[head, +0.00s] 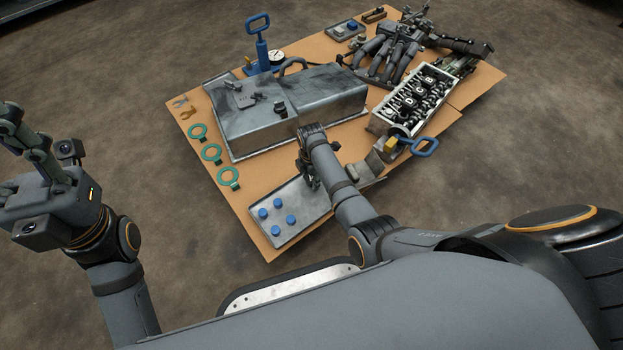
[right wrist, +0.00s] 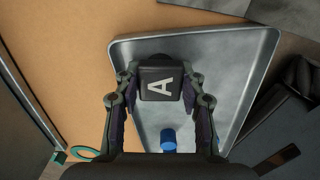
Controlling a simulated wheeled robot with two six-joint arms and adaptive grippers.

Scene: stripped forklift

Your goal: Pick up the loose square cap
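The square cap (right wrist: 160,84) is black with a white letter A on top. In the right wrist view it sits between the two fingertips of my right gripper (right wrist: 160,74), which appear to touch its left and right sides. In the head view this gripper (head: 307,172) is over the far right part of a grey metal tray (head: 305,220), and the cap is hidden there. The tray also shows in the right wrist view (right wrist: 232,48). My left gripper (head: 22,135) is raised at the left edge, far from the tray; its fingers are partly cut off.
Several blue round caps (head: 276,203) stand in the tray's near left part. Green rings (head: 211,153) lie along the board's left edge. A grey metal cover (head: 285,105) lies beyond the tray. An engine head (head: 415,100) and a blue-handled tool (head: 420,146) are to the right.

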